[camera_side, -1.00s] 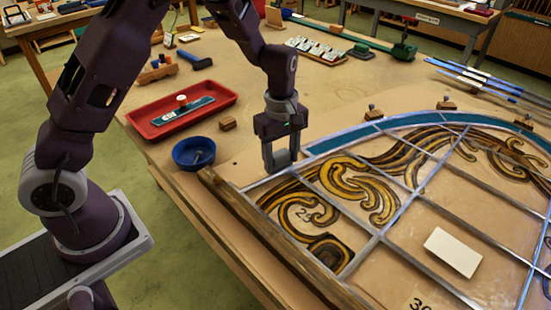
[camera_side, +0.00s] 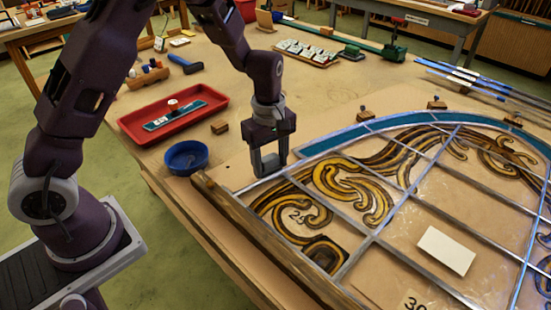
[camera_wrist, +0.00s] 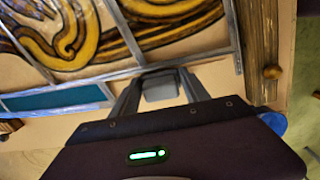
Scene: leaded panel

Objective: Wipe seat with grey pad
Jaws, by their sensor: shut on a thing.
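My gripper (camera_side: 271,162) is shut on a small grey pad (camera_wrist: 160,87), which shows between the fingertips in the wrist view. The panel has yellow and brown swirled glass (camera_side: 352,190) and a teal outer band (camera_side: 340,142). Some cells show bare tan board. I cannot tell which one is the seat, and the gripper partly hides the corner.
A wooden rail (camera_side: 262,240) runs along the panel's near-left edge. A white card (camera_side: 446,250) lies on the panel. The board behind the gripper is mostly clear.

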